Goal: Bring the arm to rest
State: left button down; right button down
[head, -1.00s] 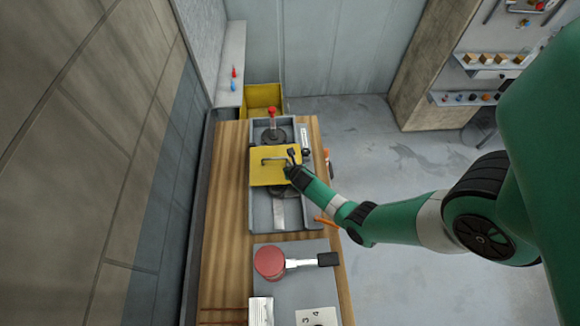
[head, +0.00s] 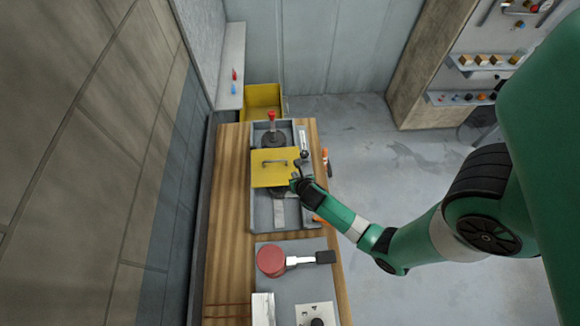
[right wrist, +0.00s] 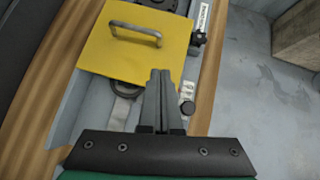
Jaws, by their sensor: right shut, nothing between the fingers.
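My right arm (head: 345,220) is green and comes in from the right of the head view. Its gripper (head: 299,166) is at the right edge of a yellow plate with a grey handle (head: 268,175). In the right wrist view the two grey fingers (right wrist: 161,80) are together and empty. Their tips overlap the lower right of the yellow plate (right wrist: 100,52) in the picture; I cannot tell whether they touch it. The handle (right wrist: 135,33) is free of the fingers. My left gripper is not in view.
The plate lies over a grey tray (head: 262,215) on a wooden table (head: 228,230). A red-knobbed part (head: 271,117) stands behind it. A red round piece with a dark-ended lever (head: 270,261) is nearer. A yellow bin (head: 262,97) is beyond the table. Floor on the right is clear.

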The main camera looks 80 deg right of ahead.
jog(key=w+a+r+n+t, duration=0.15)
jog(key=w+r+t, duration=0.35)
jog(key=w+r, duration=1.05)
jog(key=w+a+r+m+t, duration=0.15)
jog(key=w+a+r, duration=0.25)
jog(key=r, duration=0.4)
jog(key=w+a+r+m+t+y, duration=0.1)
jog(key=w+a+r+t, duration=0.3)
jog(key=r, duration=0.5)
jog(key=w+a+r+m+t, duration=0.1)
jog(key=w+a+r+t, duration=0.15)
jog(key=w+r, duration=0.4)
jog(key=s+a+r+m+t+y, duration=0.1)
jog(key=s+a+r+m+t, duration=0.3)
jog(key=r, duration=0.7)
jog(key=a+r+m+t+y, duration=0.15)
jog(key=a+r, duration=0.35)
jog(key=r, duration=0.6)
jog(key=s+a+r+m+t+y, duration=0.2)
jog(key=s+a+r+m+y, duration=0.1)
jog(key=s+r+m, duration=0.3)
jog(key=s+a+r+m+t+y, duration=0.2)
jog(key=s+a+r+m+y, duration=0.1)
jog(key=s+r+m, duration=0.4)
jog(key=shift+a+r+m+t, duration=0.35)
jog(key=shift+a+r+m, duration=0.15)
jog(key=shift+m, duration=0.65)
